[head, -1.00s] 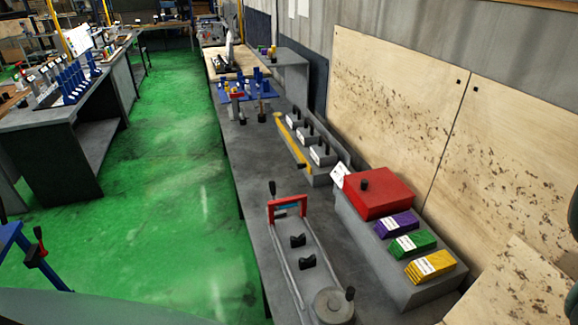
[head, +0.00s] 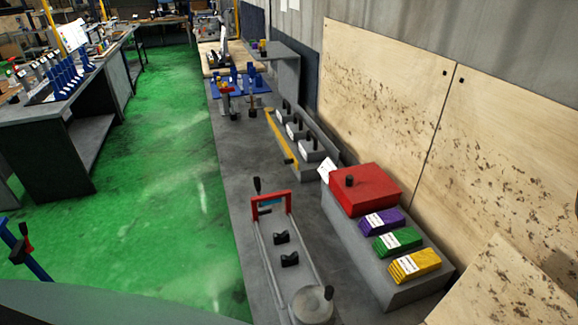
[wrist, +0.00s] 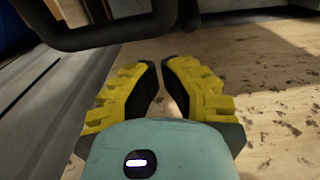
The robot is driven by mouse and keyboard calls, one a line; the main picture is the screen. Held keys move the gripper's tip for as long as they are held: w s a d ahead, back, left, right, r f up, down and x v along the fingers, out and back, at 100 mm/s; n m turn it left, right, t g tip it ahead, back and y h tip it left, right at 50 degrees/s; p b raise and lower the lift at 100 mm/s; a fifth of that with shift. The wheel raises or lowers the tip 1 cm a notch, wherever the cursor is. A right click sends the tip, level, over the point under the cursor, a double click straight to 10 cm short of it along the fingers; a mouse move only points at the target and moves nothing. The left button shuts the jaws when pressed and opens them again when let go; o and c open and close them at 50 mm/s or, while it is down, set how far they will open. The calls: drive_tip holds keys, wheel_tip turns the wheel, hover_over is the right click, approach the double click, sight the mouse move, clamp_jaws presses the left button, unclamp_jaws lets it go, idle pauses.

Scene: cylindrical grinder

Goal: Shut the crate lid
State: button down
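I cannot make out a crate or its lid for certain in either view. In the head view a red box-like block (head: 365,190) with a black knob sits on a long grey box (head: 372,262) on the right of the bench. In the wrist view my gripper (wrist: 160,64) has two yellow and black fingers. Their tips nearly meet, with a narrow gap and nothing held between them. A thick dark bar (wrist: 100,36) crosses the top of the wrist view beyond the fingertips; what it belongs to is unclear. My gripper is not in the head view.
The grey bench (head: 235,180) holds a red-handled fixture (head: 271,200), purple, green and yellow blocks (head: 414,265), and blue racks (head: 240,84). The green floor (head: 150,190) to the left is largely clear. Wooden panels (head: 380,90) stand at the right.

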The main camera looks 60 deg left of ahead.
drive_tip(key=shift+f, duration=2.2)
drive_tip(key=shift+r, duration=0.15)
